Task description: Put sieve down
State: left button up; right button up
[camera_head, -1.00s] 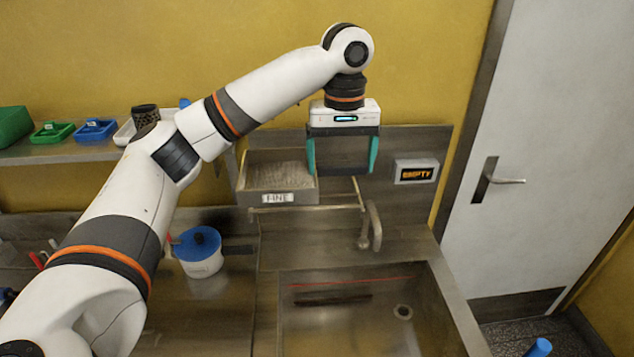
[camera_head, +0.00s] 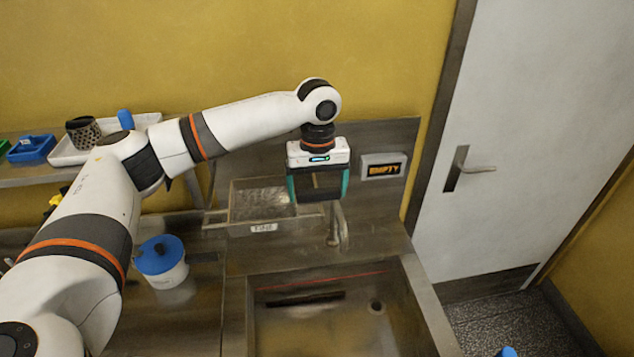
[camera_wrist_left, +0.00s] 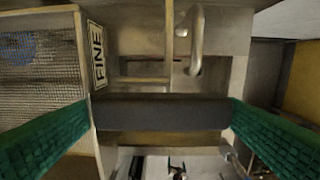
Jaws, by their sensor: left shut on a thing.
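The sieve (camera_head: 260,203) is a shallow rectangular frame with mesh and a FINE label on its front. It is left of my left gripper (camera_head: 318,193), by the back wall behind the sink. The gripper points down, its green fingers shut on the ends of a dark bar (camera_wrist_left: 160,112), apparently the sieve's handle. The wrist view shows the mesh (camera_wrist_left: 45,75) and the label (camera_wrist_left: 97,55) at the left. The sieve looks low at a metal rack; I cannot tell whether it rests there. My right gripper is out of view.
A tap (camera_head: 341,228) stands just right of the gripper, above the sink (camera_head: 330,325). An EMPTY display (camera_head: 383,167) hangs on the wall at right. A blue-lidded pot (camera_head: 163,262) stands on the left counter. A shelf at left holds a white tray (camera_head: 70,152).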

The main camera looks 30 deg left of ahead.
pick_arm(q)
jog(key=shift+f, duration=0.15)
jog(key=shift+s, duration=0.35)
jog(key=o, duration=0.6)
jog(key=shift+o, duration=1)
jog(key=shift+w, duration=0.15)
jog(key=shift+r+b, duration=0.3)
jog(key=shift+r, duration=0.1)
notch_tip(320, 180, up, 12)
jog(key=b, duration=0.3)
jog(key=shift+f, duration=0.25)
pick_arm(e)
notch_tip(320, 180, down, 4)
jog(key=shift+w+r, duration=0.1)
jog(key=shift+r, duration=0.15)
